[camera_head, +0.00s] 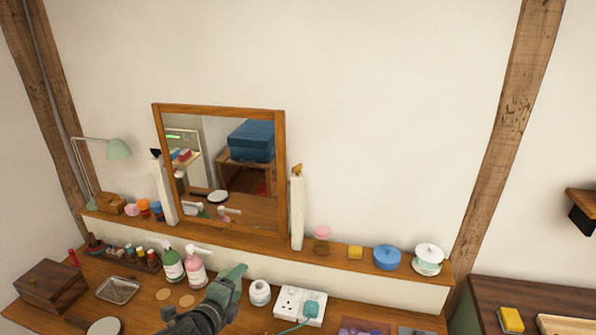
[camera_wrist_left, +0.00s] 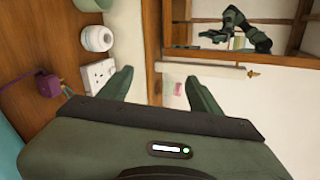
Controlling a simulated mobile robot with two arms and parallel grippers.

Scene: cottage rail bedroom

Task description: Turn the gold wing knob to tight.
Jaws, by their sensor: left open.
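The gold wing knob (camera_head: 297,170) sits at the top of the white post (camera_head: 297,215) to the right of the tilted mirror (camera_head: 220,165). It is small, so its exact turn angle is hard to read. A black knob (camera_head: 155,153) tops the matching post on the mirror's left. In the left wrist view the gold knob (camera_wrist_left: 253,72) lies at the right end of the white post (camera_wrist_left: 200,70), beyond my fingers. My left gripper (camera_head: 238,276) is open and empty above the dresser top, below and left of the gold knob and apart from it. My right gripper is not in view.
Pink and green pump bottles (camera_head: 195,268), a white jar (camera_head: 260,292) and a socket block (camera_head: 300,305) with a teal plug stand near my left gripper. The shelf right of the post holds a pink item (camera_head: 322,232), yellow block (camera_head: 355,252) and blue tin (camera_head: 386,257). The wall above is clear.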

